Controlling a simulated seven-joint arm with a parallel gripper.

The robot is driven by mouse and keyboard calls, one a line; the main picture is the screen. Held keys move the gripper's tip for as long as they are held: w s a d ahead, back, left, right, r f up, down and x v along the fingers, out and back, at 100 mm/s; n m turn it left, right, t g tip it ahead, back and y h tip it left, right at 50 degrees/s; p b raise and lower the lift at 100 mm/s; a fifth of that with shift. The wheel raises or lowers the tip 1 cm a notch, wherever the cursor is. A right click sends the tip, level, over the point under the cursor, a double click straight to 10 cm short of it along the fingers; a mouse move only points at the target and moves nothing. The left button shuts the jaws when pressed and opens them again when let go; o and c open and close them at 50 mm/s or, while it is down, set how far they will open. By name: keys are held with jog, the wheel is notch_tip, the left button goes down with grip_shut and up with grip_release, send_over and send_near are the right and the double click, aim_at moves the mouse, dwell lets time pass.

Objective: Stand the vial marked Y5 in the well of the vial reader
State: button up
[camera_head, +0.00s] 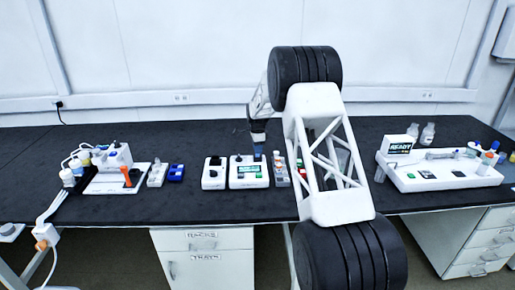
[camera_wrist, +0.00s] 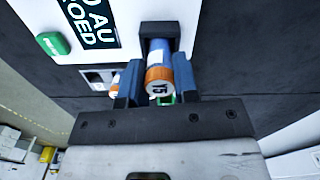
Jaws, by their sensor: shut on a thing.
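My gripper (camera_wrist: 156,82) is shut on a vial (camera_wrist: 158,65) with an orange cap and a blue and white body. The dark mark on its cap is only partly readable, and seems to end in 5. The vial's far end meets a dark square block (camera_wrist: 160,29) on the white vial reader (camera_wrist: 125,15); I cannot tell how deep it sits in the well. In the head view my gripper (camera_head: 258,150) is over the right part of the reader (camera_head: 236,183), which has a green display. The vial is not clear there.
Another orange-capped vial (camera_wrist: 114,90) shows beside the left finger. A small vial rack (camera_head: 281,180) stands right of the reader, and a white device (camera_head: 213,183) left of it. A large white station (camera_head: 440,183) is at the right. My arm hides part of the bench.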

jog(key=shift+f, duration=0.45)
dwell(0.4)
jog(key=o, duration=1)
jog(key=shift+r, duration=0.1)
jog(key=shift+r, duration=3.9)
